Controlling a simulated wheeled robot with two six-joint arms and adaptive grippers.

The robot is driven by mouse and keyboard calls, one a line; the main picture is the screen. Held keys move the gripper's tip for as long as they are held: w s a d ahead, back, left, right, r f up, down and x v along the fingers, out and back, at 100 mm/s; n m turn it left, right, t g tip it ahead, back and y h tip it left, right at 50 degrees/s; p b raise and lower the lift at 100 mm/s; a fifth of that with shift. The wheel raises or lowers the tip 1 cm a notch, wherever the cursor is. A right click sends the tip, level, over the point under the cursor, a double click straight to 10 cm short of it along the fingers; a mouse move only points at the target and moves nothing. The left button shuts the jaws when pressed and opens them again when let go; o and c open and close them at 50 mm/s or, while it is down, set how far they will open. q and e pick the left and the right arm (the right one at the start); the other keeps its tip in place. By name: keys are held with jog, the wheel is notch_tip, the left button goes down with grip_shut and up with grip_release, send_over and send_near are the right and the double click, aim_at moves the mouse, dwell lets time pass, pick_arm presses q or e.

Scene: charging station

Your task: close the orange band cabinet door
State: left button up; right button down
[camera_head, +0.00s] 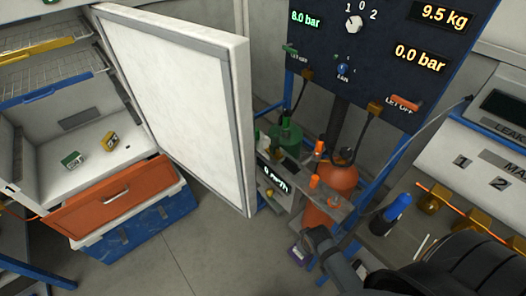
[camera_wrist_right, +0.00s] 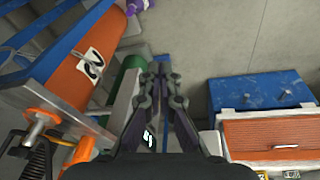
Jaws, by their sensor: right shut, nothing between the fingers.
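A white cabinet door (camera_head: 180,90) with a grey seal around its inner face stands wide open in the head view. I see no orange band on the side of the door facing me. My right gripper (camera_head: 318,238) is low, to the right of the door's lower free corner and apart from it. In the wrist view my right gripper (camera_wrist_right: 162,68) is shut and empty. My left gripper is not in view.
Grey floor (camera_head: 195,262) is clear in front.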

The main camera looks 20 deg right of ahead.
notch_tip(320, 180, up, 12)
jog(key=w+a+y, duration=0.1)
jog(key=a, duration=0.2)
jog(key=a+r+n+y, duration=0.3)
jog(key=a+r+y, duration=0.4)
jog(key=a+y, duration=0.35)
jog(key=w+d+r+m+t+y, duration=0.2)
jog(key=w+d+r+m+t, duration=0.85)
jog(key=w+d+m, duration=0.4)
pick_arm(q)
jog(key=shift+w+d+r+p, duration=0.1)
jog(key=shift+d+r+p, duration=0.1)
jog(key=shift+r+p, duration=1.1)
pick_arm(e)
jog(key=w+a+n, duration=0.2)
jog(key=w+a, duration=0.3)
jog(key=a, duration=0.4)
jog(key=shift+w+a+r+g, duration=0.15)
jog(key=shift+w+r+g, duration=0.2)
jog(key=shift+w+r, duration=0.05)
